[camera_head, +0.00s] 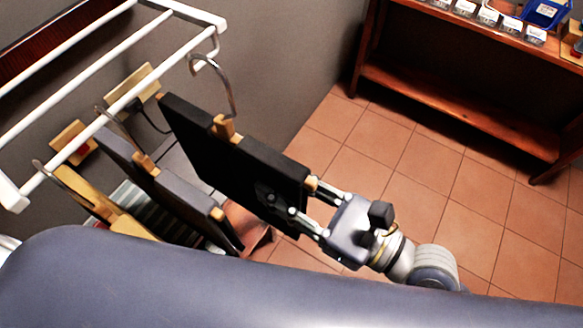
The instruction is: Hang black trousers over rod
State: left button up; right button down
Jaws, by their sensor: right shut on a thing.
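The black trousers (232,158) hang folded over a wooden hanger (224,128). The hanger's metal hook (222,82) is up at the front white rod (165,62) near its right end; I cannot tell whether it rests on the rod. My right gripper (302,203) is shut on the lower right end of the trousers and hanger, one finger on each side. My left gripper is not in view.
Grey trousers (165,185) on another hanger and a bare wooden hanger (95,205) hang left of the black ones. A wooden shelf table (450,105) with small containers stands at the upper right. The tiled floor (430,190) between is clear.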

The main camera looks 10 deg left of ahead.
aim_at(237, 174)
jog(key=shift+a, duration=0.1)
jog(key=shift+p+x, duration=0.65)
jog(key=shift+x, duration=3.8)
jog(key=shift+s+f+b, duration=0.1)
jog(key=shift+f+b, duration=1.15)
jog(key=shift+f, duration=0.75)
jog(key=c, duration=1.2)
grip_release()
jog(key=shift+c, duration=0.2)
jog(key=shift+f, duration=0.15)
